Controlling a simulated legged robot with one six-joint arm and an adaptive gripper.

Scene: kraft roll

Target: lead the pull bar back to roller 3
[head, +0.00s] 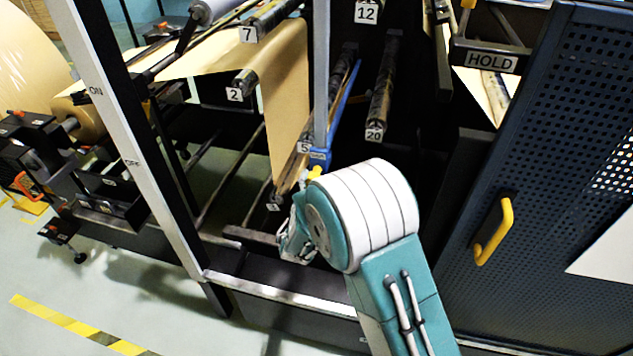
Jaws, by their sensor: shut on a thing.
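The pull bar (344,103) is blue and runs back into the machine, with a yellow end (313,173) beside my wrist. The brown kraft web (281,95) hangs down next to it from the upper rollers. The tag of roller 3 (273,207) shows low, left of the bar's near end and just above my gripper. My gripper (294,237) is partly hidden by the white and teal wrist joint. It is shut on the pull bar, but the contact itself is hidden.
Tagged rollers 7 (248,35), 2 (235,94), 5 (304,147), 20 (374,134) and 12 (366,12) surround the web. A grey upright (321,70), a white ON/OFF post (135,150), a lower rail (285,296) and a perforated door (530,160) bound the opening.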

